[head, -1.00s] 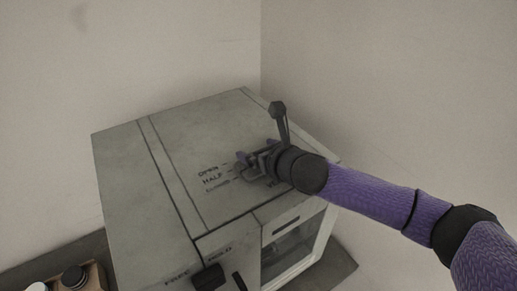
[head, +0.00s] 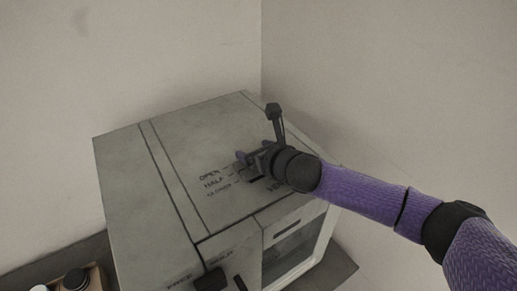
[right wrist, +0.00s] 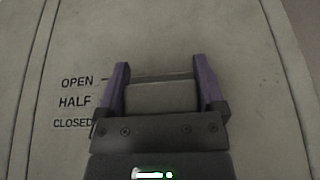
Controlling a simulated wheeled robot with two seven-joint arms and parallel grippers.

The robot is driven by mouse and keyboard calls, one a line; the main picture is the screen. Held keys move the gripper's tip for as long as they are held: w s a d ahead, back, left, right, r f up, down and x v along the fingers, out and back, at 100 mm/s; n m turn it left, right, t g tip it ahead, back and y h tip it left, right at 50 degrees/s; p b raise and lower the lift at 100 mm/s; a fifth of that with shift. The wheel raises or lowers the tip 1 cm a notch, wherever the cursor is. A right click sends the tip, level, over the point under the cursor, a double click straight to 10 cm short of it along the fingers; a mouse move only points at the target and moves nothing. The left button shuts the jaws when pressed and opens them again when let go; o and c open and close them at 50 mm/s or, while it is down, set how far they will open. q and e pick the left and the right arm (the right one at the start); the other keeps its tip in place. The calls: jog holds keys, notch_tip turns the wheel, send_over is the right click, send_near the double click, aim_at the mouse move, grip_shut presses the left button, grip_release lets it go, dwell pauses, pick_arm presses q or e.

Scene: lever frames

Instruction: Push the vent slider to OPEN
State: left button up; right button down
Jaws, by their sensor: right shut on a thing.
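The vent panel is the grey top of a box-shaped machine (head: 120,180). Its printed labels OPEN (head: 209,176), HALF and CLOSED run down beside the slider's track, and the right wrist view shows them at left, with OPEN (right wrist: 77,82) farthest up. My right gripper (head: 256,152) is over the panel, just right of the labels. In the right wrist view its purple fingers (right wrist: 160,66) stand apart on both sides of a wide grey block, which seems to be the vent slider (right wrist: 160,97). The block's far edge is about level with OPEN. In the head view the gripper hides the slider. My left gripper is out of view.
A dark lever (head: 274,112) stands up right behind my right gripper. A black knob (head: 210,281) with FREE and HOLD labels is on the machine's front, left of a windowed door (head: 292,250). A box with bottles (head: 76,279) is at lower left. Walls stand behind and right.

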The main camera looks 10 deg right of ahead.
aim_at(246, 151)
jog(key=w, duration=0.1)
jog(key=w+a, duration=0.1)
jog(key=w, duration=0.1)
jog(key=shift+w+a, duration=0.25)
jog(key=shift+w, duration=0.1)
jog(key=shift+r, duration=0.1)
grip_release()
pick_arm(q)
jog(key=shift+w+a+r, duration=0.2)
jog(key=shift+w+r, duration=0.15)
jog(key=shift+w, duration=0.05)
pick_arm(e)
jog(key=shift+w, duration=0.1)
pick_arm(q)
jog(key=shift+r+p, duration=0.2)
jog(key=shift+p, duration=0.1)
pick_arm(e)
jog(key=v, duration=0.9)
jog(key=shift+s+d+r, duration=0.1)
jog(key=shift+s+d, duration=0.05)
jog(key=shift+s, duration=0.25)
